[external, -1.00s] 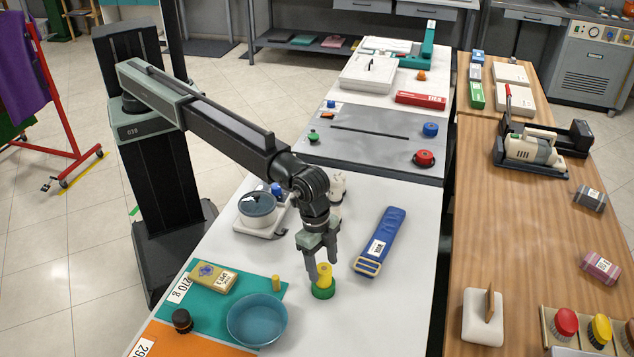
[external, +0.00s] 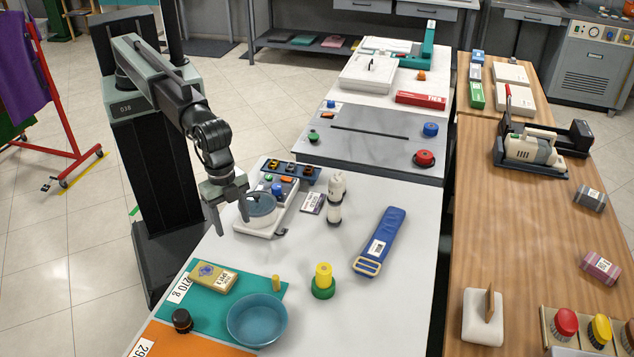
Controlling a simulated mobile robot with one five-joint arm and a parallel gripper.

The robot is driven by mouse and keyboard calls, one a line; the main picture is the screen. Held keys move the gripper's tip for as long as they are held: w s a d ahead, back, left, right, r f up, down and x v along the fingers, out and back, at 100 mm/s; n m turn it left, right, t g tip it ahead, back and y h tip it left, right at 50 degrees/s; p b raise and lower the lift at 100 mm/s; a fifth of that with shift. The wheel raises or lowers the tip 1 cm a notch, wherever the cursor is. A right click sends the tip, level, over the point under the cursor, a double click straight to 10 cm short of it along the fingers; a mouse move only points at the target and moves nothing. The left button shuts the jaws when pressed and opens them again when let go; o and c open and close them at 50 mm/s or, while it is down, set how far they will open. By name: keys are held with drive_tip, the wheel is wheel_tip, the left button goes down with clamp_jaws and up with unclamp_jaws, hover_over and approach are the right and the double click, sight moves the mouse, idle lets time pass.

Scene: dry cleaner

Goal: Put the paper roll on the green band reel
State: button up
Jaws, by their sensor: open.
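A yellow roll (external: 323,270), which looks like the paper roll, stands upright on the green band reel (external: 323,290) on the white table. The roll's lower end meets the reel's top; whether a peg is inside it cannot be seen. My gripper (external: 231,222) is open, with its fingers apart and nothing between them. It is well to the left of and behind the roll and reel, by the round-topped scale-like device (external: 262,208).
A blue belt (external: 380,240) lies right of the reel. A teal bowl (external: 257,320), a small yellow cylinder (external: 277,283) and a tan packet (external: 212,277) are to the left. A white bottle (external: 336,190) stands behind. The white table is clear around the reel.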

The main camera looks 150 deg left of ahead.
drive_tip(key=s+d+m, duration=0.1)
drive_tip(key=s+d, duration=0.4)
drive_tip(key=s, duration=0.4)
drive_tip(key=s+d+m, duration=0.1)
drive_tip(key=s+d, duration=0.5)
drive_tip(key=s, duration=0.3)
drive_tip(key=shift+g, duration=0.4)
drive_tip(key=shift+w, duration=0.1)
